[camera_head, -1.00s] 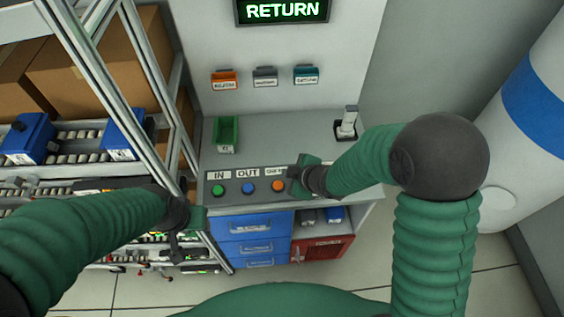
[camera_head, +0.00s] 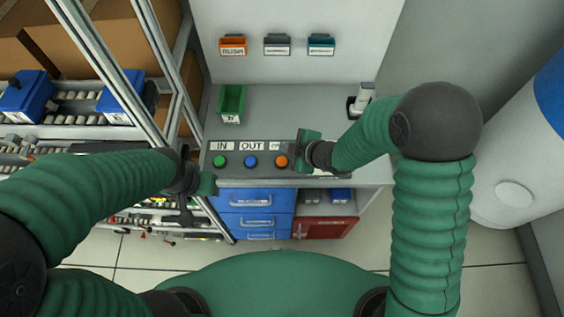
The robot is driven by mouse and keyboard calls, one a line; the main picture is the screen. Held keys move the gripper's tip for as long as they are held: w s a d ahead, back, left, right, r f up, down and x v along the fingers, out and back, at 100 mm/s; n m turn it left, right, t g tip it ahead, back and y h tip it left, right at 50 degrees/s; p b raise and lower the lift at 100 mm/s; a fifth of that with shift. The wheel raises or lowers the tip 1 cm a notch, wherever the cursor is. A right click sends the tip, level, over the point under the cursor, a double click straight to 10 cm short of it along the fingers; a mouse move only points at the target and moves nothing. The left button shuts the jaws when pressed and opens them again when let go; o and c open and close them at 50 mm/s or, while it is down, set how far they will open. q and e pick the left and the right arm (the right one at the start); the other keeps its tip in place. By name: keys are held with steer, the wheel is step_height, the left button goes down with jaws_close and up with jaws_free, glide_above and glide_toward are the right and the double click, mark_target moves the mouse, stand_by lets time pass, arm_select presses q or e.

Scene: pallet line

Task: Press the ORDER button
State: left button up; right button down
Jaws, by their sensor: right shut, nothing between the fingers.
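The button panel (camera_head: 233,172) on the bench front carries a green button (camera_head: 220,161) under IN, a blue button (camera_head: 251,161) under OUT and an orange button (camera_head: 281,161). The label above the orange button is small and partly covered, so I cannot read it in full. My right gripper (camera_head: 307,146) is shut and empty just right of the orange button; I cannot tell whether it touches the panel. My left gripper (camera_head: 208,184) is by the panel's lower left corner, beside the rack post, and its jaws are unclear.
A green bin (camera_head: 232,101) stands on the bench, with a white-handled device (camera_head: 361,98) at the back right. Blue drawers (camera_head: 254,199) and a red cabinet door (camera_head: 318,229) lie below. A metal rack (camera_head: 148,63) stands left, a white cylinder (camera_head: 520,150) right.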

mark_target(283, 163)
steer(key=f+b, duration=0.2)
steer(key=f, duration=0.2)
steer(key=shift+s+d+b, duration=0.15)
steer(key=shift+s+b, duration=0.15)
steer(key=shift+b, duration=0.1)
steer(key=shift+w+a+f, duration=0.1)
steer(key=shift+a+f, duration=0.05)
steer(key=shift+a, duration=0.4)
steer(key=shift+w+a+f, duration=0.1)
steer(key=shift+a+f, duration=0.05)
steer(key=shift+a, duration=0.4)
steer(key=shift+s+d, duration=0.1)
steer(key=shift+d, duration=0.9)
steer(key=shift+a, duration=0.75)
steer(key=shift+d, duration=0.55)
arm_select(q)
steer(key=f, duration=0.4)
steer(key=shift+s+d, duration=0.15)
steer(key=shift+s, duration=0.05)
arm_select(e)
steer(key=shift+a, duration=0.15)
arm_select(q)
steer(key=shift+a, duration=0.4)
arm_select(e)
steer(key=shift+a, duration=0.25)
